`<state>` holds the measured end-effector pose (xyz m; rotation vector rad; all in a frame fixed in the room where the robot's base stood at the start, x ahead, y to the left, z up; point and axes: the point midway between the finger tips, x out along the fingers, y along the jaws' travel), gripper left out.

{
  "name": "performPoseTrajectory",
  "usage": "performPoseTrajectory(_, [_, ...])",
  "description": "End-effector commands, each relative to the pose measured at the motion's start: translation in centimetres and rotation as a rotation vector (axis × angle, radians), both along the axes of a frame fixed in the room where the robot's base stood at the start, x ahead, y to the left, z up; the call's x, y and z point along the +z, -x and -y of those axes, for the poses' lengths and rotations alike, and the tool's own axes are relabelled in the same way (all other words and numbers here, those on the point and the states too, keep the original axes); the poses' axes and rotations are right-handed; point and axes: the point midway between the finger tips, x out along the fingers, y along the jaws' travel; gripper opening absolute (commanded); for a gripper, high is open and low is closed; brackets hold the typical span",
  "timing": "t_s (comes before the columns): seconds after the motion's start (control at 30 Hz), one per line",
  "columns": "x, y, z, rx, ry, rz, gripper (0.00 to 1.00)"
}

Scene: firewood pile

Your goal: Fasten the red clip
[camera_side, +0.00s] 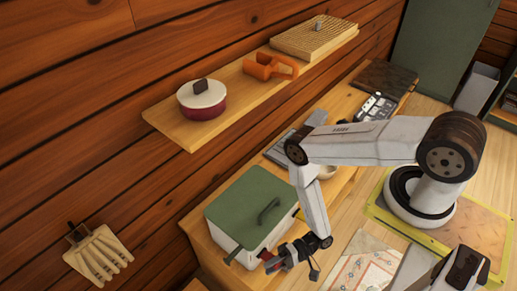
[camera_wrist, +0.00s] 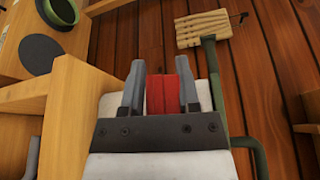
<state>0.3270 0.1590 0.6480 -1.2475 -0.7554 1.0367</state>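The red clip (camera_wrist: 163,95) shows between my gripper's two grey fingers in the wrist view. In the side view, a small red part of it (camera_side: 272,263) shows at the lower front of the white box (camera_side: 236,233), beside my gripper (camera_side: 287,257). The box has a green lid (camera_side: 248,205) with a dark green handle, and the lid looks closed. In the wrist view my gripper (camera_wrist: 160,90) has one finger on each side of the clip. I cannot tell whether the fingers press on it. The clip's far side and its catch are hidden.
A wooden shelf (camera_side: 165,123) above the counter holds a red pot (camera_side: 203,106), an orange tool (camera_side: 270,68) and a ribbed board (camera_side: 314,40). A pale slatted rack (camera_side: 98,254) hangs on the plank wall. Wooden furniture (camera_wrist: 65,120) stands close left in the wrist view.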

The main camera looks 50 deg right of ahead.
Motion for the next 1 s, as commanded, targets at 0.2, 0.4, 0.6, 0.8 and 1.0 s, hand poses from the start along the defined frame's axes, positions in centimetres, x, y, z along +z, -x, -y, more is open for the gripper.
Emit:
performPoseTrajectory(0.2, [0.0, 0.01, 0.01, 0.0, 0.0, 0.0, 0.0])
performPoseTrajectory(0.4, [-0.01, 0.02, 0.0, 0.0, 0.0, 0.0, 0.0])
performPoseTrajectory(0.6, [0.0, 0.03, 0.01, 0.0, 0.0, -0.001, 0.0])
performPoseTrajectory(0.8, [0.0, 0.04, 0.01, 0.0, 0.0, -0.001, 0.0])
performPoseTrajectory(1.0, [0.0, 0.04, 0.02, 0.0, 0.0, -0.001, 0.0])
